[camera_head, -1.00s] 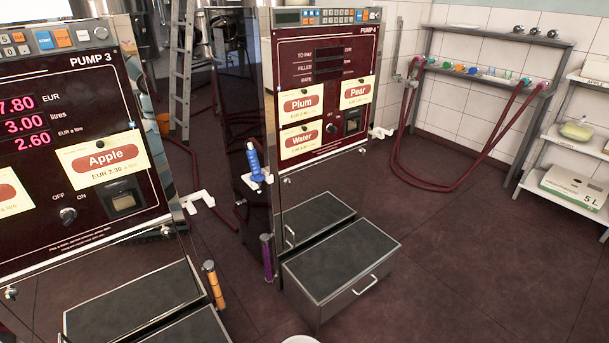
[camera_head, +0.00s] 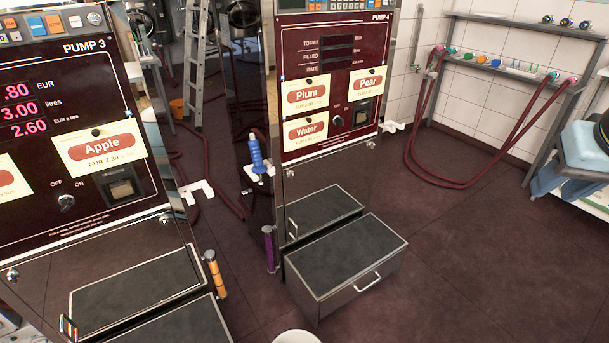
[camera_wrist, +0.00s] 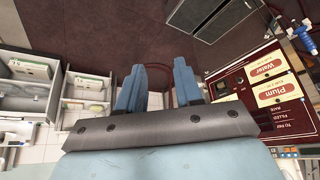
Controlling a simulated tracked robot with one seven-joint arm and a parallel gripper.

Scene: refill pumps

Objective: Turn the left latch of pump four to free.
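Pump four (camera_head: 330,70) stands in the middle of the head view, with a dark red panel and Plum, Pear and Water labels. Its left latch (camera_head: 289,172) seems to be the small silver knob at the panel's lower left; its setting is too small to tell. In the wrist view the pump (camera_wrist: 262,88) appears upside down at the right. My gripper (camera_wrist: 160,88) has two blue fingers apart with nothing between them. It is well away from the pump. Part of my light blue arm shows at the right edge of the head view.
A grey step box (camera_head: 345,265) stands before pump four. A blue nozzle (camera_head: 256,155) and purple handle (camera_head: 269,248) are on its left side. Pump three (camera_head: 75,130) stands at left. A hose rack (camera_head: 500,65) is at the back right. Floor between is clear.

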